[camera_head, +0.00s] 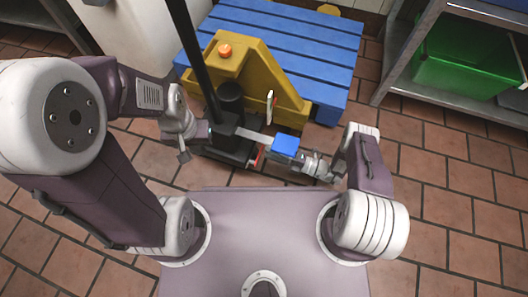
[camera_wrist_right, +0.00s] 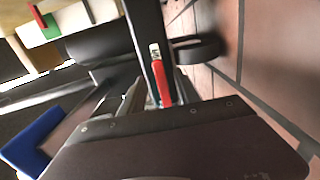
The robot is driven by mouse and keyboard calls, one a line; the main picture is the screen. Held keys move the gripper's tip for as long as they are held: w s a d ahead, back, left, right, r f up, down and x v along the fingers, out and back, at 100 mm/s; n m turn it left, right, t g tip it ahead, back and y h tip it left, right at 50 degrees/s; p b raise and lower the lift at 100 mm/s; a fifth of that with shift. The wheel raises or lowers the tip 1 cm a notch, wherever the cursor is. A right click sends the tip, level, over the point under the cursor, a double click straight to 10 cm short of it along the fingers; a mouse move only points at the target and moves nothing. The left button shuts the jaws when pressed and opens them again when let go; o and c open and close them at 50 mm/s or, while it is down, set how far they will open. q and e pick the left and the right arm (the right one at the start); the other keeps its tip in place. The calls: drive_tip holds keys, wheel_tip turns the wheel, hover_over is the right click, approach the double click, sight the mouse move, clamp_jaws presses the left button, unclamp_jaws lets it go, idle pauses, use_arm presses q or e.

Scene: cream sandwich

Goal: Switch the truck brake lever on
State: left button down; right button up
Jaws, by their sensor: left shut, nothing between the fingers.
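A yellow pallet truck (camera_head: 262,80) stands in front of me with a black base and upright black handle post. In the right wrist view a red lever with a pale end (camera_wrist_right: 161,82) lies against a black bar. A small red part also shows low on the truck in the head view (camera_head: 257,158); I cannot tell if it is the same lever. My right gripper (camera_head: 308,166) is low beside the truck, close to this lever. Its fingers are mostly hidden, and contact cannot be made out. My left gripper (camera_head: 184,155) is shut and empty, left of the truck's base.
A blue pad (camera_head: 285,145) on a metal bar sticks out from the truck near my right gripper. A blue pallet (camera_head: 325,40) lies behind. A metal shelf with a green crate (camera_head: 465,60) stands at the right. Tiled floor is open at lower right.

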drive_tip(key=shift+b+x, duration=0.35)
drive_tip(key=shift+x, duration=1.2)
clamp_jaws()
